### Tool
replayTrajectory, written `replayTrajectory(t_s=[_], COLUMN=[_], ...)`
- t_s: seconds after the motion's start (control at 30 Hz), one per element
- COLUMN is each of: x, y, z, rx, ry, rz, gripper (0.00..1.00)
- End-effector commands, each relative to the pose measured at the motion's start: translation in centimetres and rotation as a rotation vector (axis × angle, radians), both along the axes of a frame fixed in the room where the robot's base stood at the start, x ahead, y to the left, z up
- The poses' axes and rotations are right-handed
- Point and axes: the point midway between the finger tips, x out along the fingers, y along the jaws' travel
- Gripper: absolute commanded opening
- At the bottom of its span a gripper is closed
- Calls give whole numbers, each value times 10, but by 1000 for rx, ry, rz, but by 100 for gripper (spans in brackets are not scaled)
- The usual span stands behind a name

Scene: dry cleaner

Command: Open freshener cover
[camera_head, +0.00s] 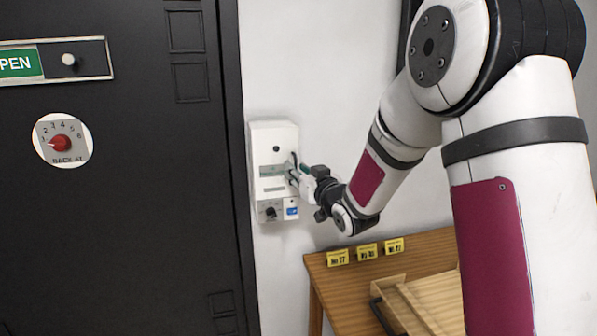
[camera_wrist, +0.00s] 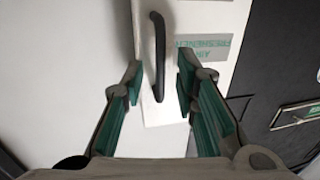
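The white air freshener box (camera_head: 262,150) hangs on the pale wall beside the dark door. My gripper (camera_head: 297,174) is at the right part of its front and hides some of it. In the wrist view, the white cover (camera_wrist: 205,18) bears a green label that reads upside down. A black curved handle (camera_wrist: 158,45) stands on the cover. My gripper (camera_wrist: 160,74) is open, with one green-padded finger on each side of the handle's lower end. Gaps show between the fingers and the handle. The cover looks shut.
A black door (camera_head: 120,220) with a green OPEN sign (camera_head: 20,63) and a red dial (camera_head: 60,143) is at left. Below right is a wooden table (camera_head: 430,248) with yellow tags (camera_head: 367,252) and a wooden tray-like piece with a black handle.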

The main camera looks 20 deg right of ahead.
Motion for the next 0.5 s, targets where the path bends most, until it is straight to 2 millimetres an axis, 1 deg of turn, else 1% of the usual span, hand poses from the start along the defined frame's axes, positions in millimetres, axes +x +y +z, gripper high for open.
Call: replayTrajectory(t_s=[0.23, 0.27, 0.3, 0.33, 0.37, 0.5], x=[1, 1, 0, 0, 0, 0], y=[0, 0, 0, 0, 0, 0], z=[0, 0, 0, 0, 0, 0], rx=[0, 0, 0, 0, 0, 0], ry=[0, 0, 0, 0, 0, 0], rz=[0, 0, 0, 0, 0, 0], gripper=[27, 20, 11, 5, 0, 0])
